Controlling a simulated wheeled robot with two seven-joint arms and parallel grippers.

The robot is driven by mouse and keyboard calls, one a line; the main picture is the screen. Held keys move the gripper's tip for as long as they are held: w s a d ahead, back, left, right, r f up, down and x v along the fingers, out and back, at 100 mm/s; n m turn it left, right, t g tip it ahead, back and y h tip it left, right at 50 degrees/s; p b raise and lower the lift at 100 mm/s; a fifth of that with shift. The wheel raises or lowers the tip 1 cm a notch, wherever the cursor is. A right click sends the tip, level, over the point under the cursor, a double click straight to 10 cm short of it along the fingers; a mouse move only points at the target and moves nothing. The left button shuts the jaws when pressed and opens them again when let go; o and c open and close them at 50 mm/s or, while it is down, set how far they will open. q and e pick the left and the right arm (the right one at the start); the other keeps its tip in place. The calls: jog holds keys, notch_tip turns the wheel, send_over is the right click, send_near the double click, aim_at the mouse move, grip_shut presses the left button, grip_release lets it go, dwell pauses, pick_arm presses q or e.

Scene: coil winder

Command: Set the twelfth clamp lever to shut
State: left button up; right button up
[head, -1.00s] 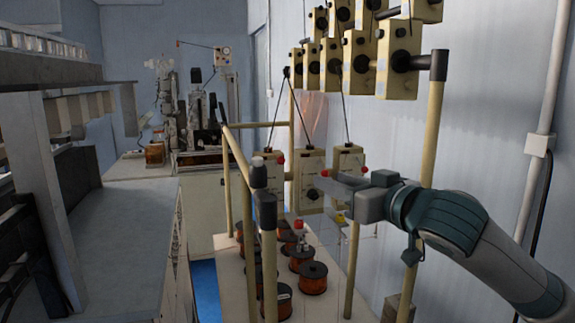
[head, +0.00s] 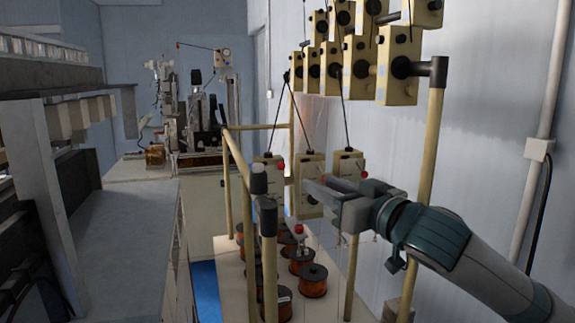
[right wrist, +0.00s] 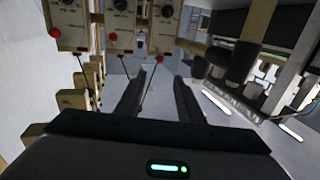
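Three cream tensioner boxes hang in the middle of the winder frame in the head view: a left box (head: 268,172), a middle box (head: 309,206) and a right box (head: 348,161). Small red knobs show by them, one at the left box (head: 281,166) and one at the right box (head: 365,174). I cannot tell which is the twelfth clamp lever. My right gripper (head: 322,197) is in front of the middle box and partly hides it. In the right wrist view its fingers (right wrist: 160,95) are apart with nothing between them; a red knob (right wrist: 159,59) shows beyond. My left gripper is not in view.
More cream boxes (head: 361,68) are mounted above on the frame. Copper wire spools (head: 312,281) stand on the pale base below. A yellowish post (head: 430,150) rises close to my right arm. A grey bench (head: 125,240) lies at left.

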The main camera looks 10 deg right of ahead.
aim_at(283, 167)
jog(key=p+x, duration=0.5)
jog(key=x, duration=0.7)
jog(key=shift+w+a+r+p, duration=0.1)
jog(key=shift+w+p, duration=0.2)
jog(key=shift+w, duration=0.05)
jog(key=shift+w+a, duration=0.15)
jog(key=shift+w, duration=0.4)
grip_shut()
